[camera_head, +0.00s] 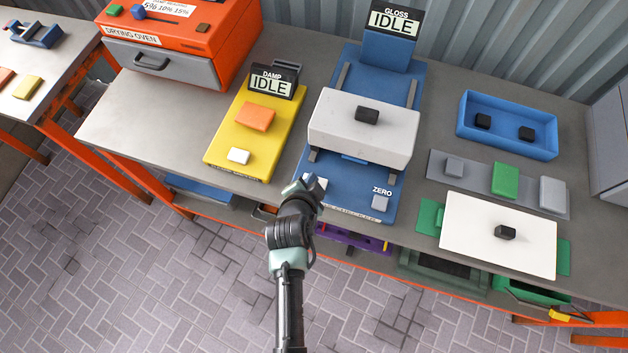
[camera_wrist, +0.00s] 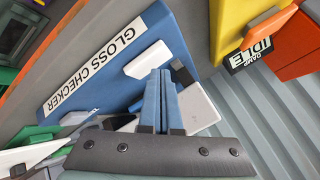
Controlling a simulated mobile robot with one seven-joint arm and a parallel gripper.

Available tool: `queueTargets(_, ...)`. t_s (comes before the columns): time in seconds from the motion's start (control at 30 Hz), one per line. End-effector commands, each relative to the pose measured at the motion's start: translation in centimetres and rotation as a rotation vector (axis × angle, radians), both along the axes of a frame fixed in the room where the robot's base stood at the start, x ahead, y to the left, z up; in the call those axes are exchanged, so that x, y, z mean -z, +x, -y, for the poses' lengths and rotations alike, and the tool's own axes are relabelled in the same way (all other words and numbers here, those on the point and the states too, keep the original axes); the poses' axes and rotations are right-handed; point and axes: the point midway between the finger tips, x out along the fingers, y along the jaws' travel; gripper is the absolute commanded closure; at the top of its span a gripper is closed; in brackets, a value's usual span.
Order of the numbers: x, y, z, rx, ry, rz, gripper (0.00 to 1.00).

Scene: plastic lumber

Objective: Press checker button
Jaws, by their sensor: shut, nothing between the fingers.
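The blue gloss checker (camera_head: 345,196) stands on the bench with its display (camera_head: 393,22) reading IDLE. A pale button (camera_head: 319,181) is at its front left, partly hidden by my gripper, and a grey ZERO button (camera_head: 380,203) is at its front right. A light grey block (camera_head: 340,122) with a black knob spans the checker. My gripper (camera_head: 297,186) is shut and empty at the checker's front left edge. In the wrist view, the blue fingertips (camera_wrist: 160,76) appear close beside the pale button (camera_wrist: 149,60); I cannot tell if they touch.
The yellow damp checker (camera_head: 226,148), display IDLE, holds an orange block and a white button to the left. An orange drying oven (camera_head: 180,30) stands behind. To the right are a blue tray (camera_head: 508,148), a grey strip with blocks, and a white panel (camera_head: 497,250).

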Motion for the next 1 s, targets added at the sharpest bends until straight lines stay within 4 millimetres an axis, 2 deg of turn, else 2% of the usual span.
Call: queueTargets(1.0,0.77,0.01,-0.03,0.000,0.000,0.000,1.00)
